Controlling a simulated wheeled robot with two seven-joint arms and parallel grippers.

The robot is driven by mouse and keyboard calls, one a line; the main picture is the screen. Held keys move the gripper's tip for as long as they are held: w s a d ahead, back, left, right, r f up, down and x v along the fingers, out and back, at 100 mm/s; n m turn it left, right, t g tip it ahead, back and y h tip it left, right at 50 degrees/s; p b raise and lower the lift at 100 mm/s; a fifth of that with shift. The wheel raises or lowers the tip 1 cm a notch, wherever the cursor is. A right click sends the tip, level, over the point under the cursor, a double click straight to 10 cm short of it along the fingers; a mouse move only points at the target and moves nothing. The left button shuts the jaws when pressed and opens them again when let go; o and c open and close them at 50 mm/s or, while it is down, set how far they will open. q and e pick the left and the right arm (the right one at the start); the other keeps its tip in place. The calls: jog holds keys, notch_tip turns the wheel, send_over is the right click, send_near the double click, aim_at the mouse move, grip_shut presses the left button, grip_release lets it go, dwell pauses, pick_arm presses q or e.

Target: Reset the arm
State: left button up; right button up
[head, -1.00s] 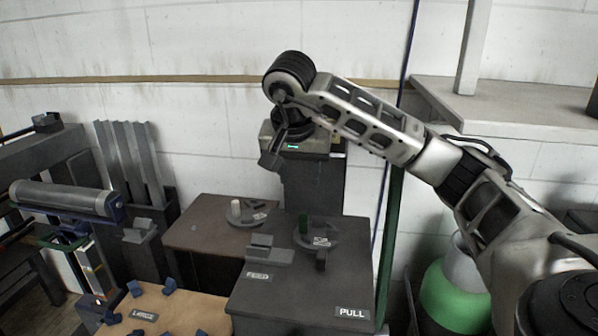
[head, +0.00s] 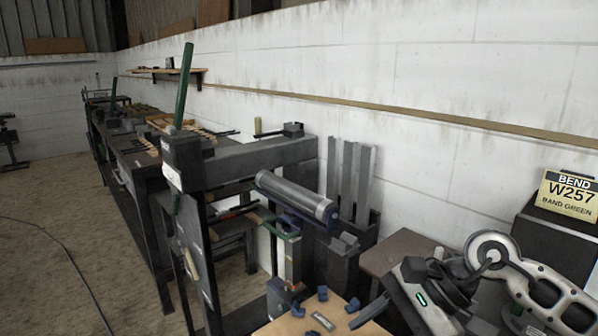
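My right arm (head: 545,290) comes in from the lower right corner of the head view, with its round wrist joint in front of the bench. My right gripper (head: 370,312) is at the bottom, pointing left over the edge of a tan board; its dark finger parts are seen edge-on, so I cannot tell whether it is open or shut. I see nothing clearly held in it. A small green light shows on the hand. My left arm and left gripper are out of view.
The tan board (head: 290,326) with blue pegs lies below the gripper. A dark machine with a grey roller (head: 297,197) and green lever (head: 184,85) stands left. A yellow sign (head: 568,195) reads BEND W257 BAND GREEN. The floor (head: 70,220) at left is mostly clear.

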jog(key=s+a+r+m+t+y, duration=0.2)
jog(key=a+r+m+y, duration=0.1)
jog(key=a+m+y, duration=0.4)
jog(key=s+a+r+m+t+y, duration=0.2)
jog(key=a+m+y, duration=0.15)
jog(key=m, duration=0.45)
jog(key=w+d+f+m+t+h, duration=0.1)
jog(key=d+f+m+t+h, duration=0.5)
jog(key=m, duration=1.1)
jog(key=w+d+f+m+t+h, duration=0.1)
jog(key=d+f+m+t+h, duration=0.55)
jog(key=m, duration=1.05)
jog(key=s+f+m+g+h, duration=0.3)
jog(key=s+f+m+g, duration=0.3)
jog(key=f, duration=0.7)
jog(key=s+m, duration=0.2)
jog(key=s, duration=0.1)
jog(key=shift+s+m, duration=0.3)
jog(key=shift+m, duration=0.1)
